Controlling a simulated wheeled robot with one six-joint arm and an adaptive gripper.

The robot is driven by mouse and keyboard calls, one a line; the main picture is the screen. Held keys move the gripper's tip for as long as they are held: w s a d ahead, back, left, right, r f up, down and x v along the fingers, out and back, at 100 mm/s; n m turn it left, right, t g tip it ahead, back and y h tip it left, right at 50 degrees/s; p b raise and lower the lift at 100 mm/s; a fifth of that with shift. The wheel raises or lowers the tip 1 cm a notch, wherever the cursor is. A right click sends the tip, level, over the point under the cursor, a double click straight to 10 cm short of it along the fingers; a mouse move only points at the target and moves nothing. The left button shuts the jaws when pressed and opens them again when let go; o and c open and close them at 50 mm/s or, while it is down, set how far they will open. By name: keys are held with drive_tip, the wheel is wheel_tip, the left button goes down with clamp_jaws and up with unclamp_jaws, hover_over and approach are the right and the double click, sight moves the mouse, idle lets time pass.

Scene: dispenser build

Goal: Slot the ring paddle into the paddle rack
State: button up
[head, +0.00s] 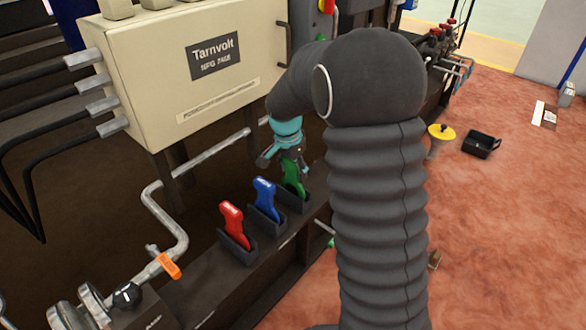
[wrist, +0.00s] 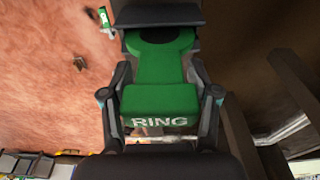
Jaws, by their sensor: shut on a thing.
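The ring paddle (head: 292,177) is green, with RING printed in white on its handle end in the wrist view (wrist: 160,103). My gripper (head: 285,160) is shut on that handle from above, one finger on each side. The paddle rack is a row of black holders (head: 238,251) on a dark ledge. The ring paddle's lower part is in or just at the rear right holder (head: 297,204). In the wrist view a dark holder edge (wrist: 160,13) crosses in front of its lower end, so its depth is hidden.
A red paddle (head: 232,222) and a blue paddle (head: 265,195) stand in the neighbouring holders. A beige Tarnvolt cabinet (head: 180,80) rises behind. A pipe with an orange tag (head: 168,265) runs at left. The reddish floor (head: 500,230) is mostly clear at right.

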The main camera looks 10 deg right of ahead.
idle(0.3)
drive_tip(key=o, duration=1.8)
drive_tip(key=shift+r+p, duration=2.75)
drive_tip(key=shift+r, duration=1.25)
